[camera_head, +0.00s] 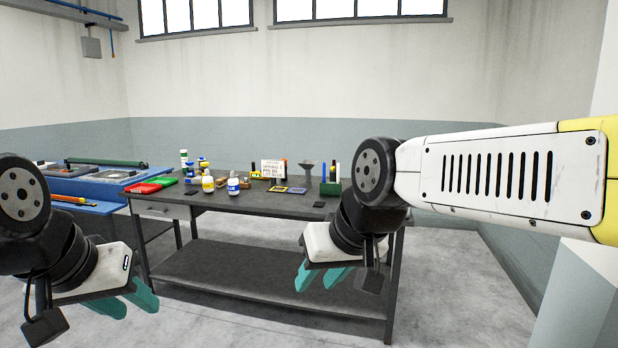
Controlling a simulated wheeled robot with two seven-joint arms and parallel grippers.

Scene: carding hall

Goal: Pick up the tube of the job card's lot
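A white job card (273,169) with dark print stands upright at the back middle of the dark table (262,206); its small print is hard to read. A green holder (330,189) at the table's right end has a slim blue upright piece (324,172) and a yellow-and-dark one beside it; I cannot tell whether these are tubes. My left gripper (126,302) is open and empty, low in front of the table's left end. My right gripper (322,276) is open and empty in front of the table's right part, below its top. Both are apart from everything on the table.
Red (143,189) and green trays lie there. A grey funnel (306,168) stands near the holder. A blue machine (90,182) is left.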

